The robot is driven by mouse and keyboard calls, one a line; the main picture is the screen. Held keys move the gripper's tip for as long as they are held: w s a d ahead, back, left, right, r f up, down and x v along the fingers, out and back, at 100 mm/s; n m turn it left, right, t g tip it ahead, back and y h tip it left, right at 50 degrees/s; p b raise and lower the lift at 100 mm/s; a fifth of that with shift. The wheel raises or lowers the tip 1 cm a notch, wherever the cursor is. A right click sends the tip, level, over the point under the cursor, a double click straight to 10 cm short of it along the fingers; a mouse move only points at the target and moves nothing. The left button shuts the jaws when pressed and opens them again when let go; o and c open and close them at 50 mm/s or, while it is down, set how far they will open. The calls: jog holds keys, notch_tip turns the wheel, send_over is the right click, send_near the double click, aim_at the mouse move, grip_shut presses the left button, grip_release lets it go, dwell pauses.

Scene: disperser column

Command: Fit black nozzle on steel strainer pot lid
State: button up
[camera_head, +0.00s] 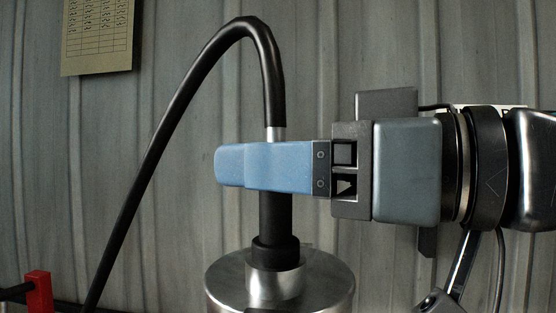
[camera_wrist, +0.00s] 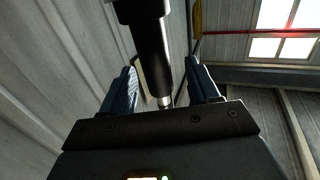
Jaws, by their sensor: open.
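The black nozzle (camera_head: 275,215) stands upright with its wider lower ring at the steel collar (camera_head: 275,284) on the strainer pot lid (camera_head: 325,275). How deep it sits in the collar I cannot tell. A black hose (camera_head: 205,70) joins its top through a short metal fitting. My gripper (camera_head: 228,166) reaches in level from the right, its blue fingers at the upper part of the nozzle. In the wrist view the nozzle (camera_wrist: 153,50) lies between the two open fingers, with a visible gap on each side. The near finger hides part of the nozzle in the head view.
The hose arches over and runs down to the lower left. A red part (camera_head: 39,290) with a dark bar is at the lower left edge. A corrugated wall (camera_head: 400,40) with a paper sheet (camera_head: 97,38) stands behind. The space left of my fingers is free up to the hose.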

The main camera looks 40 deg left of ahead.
jog(key=w+d+b, duration=0.1)
jog(key=d, duration=0.6)
jog(key=shift+w+d+b, duration=0.25)
jog(key=shift+d+b, duration=0.05)
jog(key=shift+d, duration=0.05)
